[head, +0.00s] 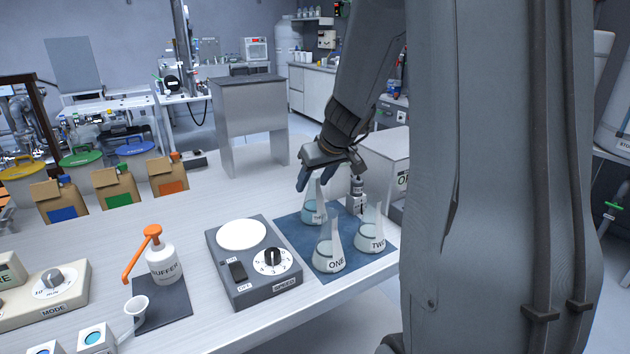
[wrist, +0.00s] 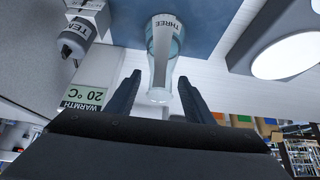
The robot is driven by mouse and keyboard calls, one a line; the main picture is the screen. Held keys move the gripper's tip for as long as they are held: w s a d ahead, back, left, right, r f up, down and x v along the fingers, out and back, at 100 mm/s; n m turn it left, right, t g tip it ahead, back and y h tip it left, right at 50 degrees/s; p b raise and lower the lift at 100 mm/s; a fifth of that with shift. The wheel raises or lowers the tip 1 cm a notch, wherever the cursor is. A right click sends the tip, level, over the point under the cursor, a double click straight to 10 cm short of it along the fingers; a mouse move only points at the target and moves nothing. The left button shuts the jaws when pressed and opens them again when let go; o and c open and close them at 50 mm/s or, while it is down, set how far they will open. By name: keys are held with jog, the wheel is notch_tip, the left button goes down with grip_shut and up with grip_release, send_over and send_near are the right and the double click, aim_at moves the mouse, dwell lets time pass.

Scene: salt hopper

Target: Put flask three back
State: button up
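Flask three (head: 313,212), a clear conical flask with pale blue liquid, stands upright at the back of the blue mat (head: 290,229). Flask one (head: 329,255) and flask two (head: 371,236) stand in front on the same mat.
A box with a WARMTH 20 °C display (wrist: 88,95) is near. A grey dial device with a white plate (head: 242,235) is left of the mat. The buffer bottle (head: 163,262) and cup (head: 136,306) are farther left.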

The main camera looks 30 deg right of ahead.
jog(key=shift+r, duration=0.15)
jog(key=shift+s+r, duration=0.1)
jog(key=shift+r, duration=0.2)
jog(key=v, duration=1.1)
jog(key=shift+s, duration=0.15)
jog(key=shift+r, duration=0.15)
